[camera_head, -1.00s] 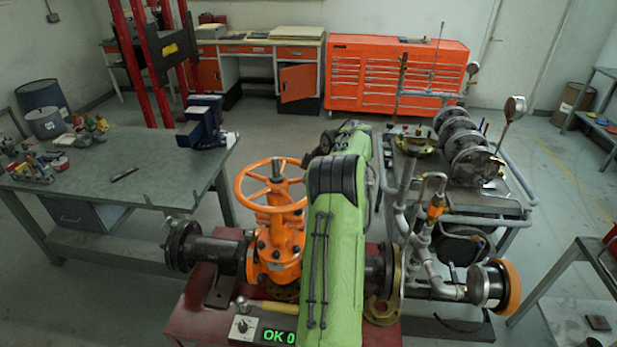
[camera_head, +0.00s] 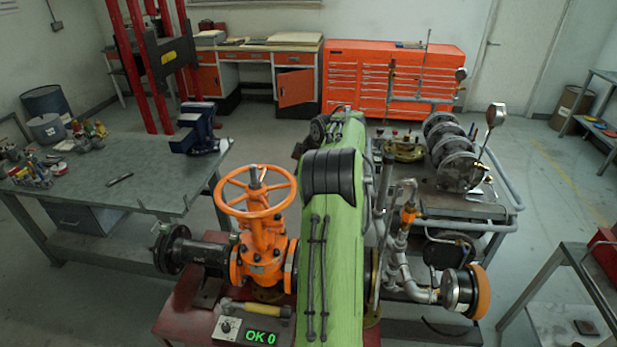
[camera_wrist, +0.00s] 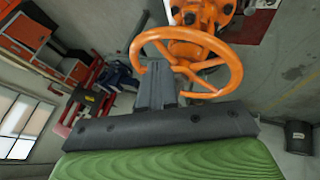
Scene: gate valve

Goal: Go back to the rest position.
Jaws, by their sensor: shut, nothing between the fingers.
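The orange gate valve (camera_head: 262,250) with its round spoked handwheel (camera_head: 229,203) stands on a dark red bench, left of my green arm. In the wrist view the orange handwheel (camera_wrist: 232,70) lies beyond my gripper (camera_wrist: 156,72). My gripper's dark grey fingers are together and empty, and they overlap part of the wheel in the picture. I cannot tell the gap from this view, but no grip on the rim shows. In the head view my arm hides most of my gripper.
A control box (camera_head: 246,333) reads "OK 0", with a yellow-handled tool (camera_head: 256,309) beside it. A pipe rig with a gauge (camera_head: 495,115) stands right of my arm. A workbench (camera_head: 120,190) stands left, an orange tool cabinet (camera_head: 345,80) behind. Open floor lies between.

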